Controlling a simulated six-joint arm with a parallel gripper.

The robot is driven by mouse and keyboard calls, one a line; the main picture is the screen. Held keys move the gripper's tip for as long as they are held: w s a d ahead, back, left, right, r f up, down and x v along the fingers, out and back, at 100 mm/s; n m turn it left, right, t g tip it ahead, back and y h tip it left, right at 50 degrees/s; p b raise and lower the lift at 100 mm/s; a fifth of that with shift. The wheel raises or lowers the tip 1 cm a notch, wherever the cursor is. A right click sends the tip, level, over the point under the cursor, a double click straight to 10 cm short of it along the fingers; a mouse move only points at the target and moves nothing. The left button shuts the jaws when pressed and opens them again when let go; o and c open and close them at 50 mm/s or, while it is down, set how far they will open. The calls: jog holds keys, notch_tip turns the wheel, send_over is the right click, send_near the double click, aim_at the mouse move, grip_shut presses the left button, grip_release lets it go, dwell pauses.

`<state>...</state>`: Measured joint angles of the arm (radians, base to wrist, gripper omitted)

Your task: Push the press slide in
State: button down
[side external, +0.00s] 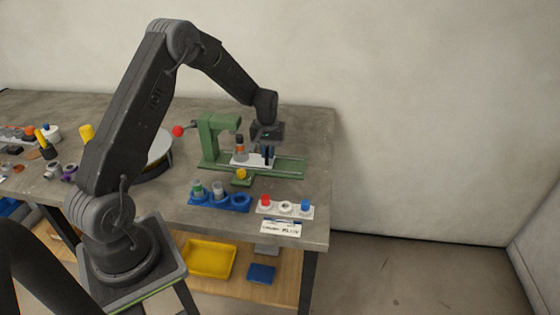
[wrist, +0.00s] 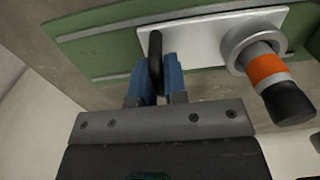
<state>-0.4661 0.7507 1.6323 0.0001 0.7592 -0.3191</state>
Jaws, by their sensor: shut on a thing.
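The press slide (side external: 258,160) is a white plate lying on the green base rail of the press (side external: 208,140). In the wrist view the slide (wrist: 200,42) carries a dark upright handle (wrist: 155,62) near its left end. A cylindrical part with a grey collar, an orange band and a black top (wrist: 268,70) stands on the slide. It also shows in the side view (side external: 239,147). My gripper (side external: 267,155) is at the slide's right part. In the wrist view my gripper's blue fingers (wrist: 158,78) are shut on the handle, one on each side.
A blue holder (side external: 205,203) with parts and a white tray (side external: 290,213) with red, white and blue pieces stand in front. A yellow knob (side external: 241,175) sits before the press. A red ball (side external: 178,131) is left of it. The table's right end is clear.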

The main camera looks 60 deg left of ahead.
jog(key=shift+s+a, duration=0.2)
jog(key=shift+a, duration=0.1)
jog(key=shift+s+a, duration=0.35)
jog(key=shift+s, duration=0.05)
dwell(0.6)
jog(key=c, duration=1.2)
grip_release()
jog(key=shift+o, duration=0.2)
jog(key=shift+r, duration=0.1)
notch_tip(320, 180, up, 7)
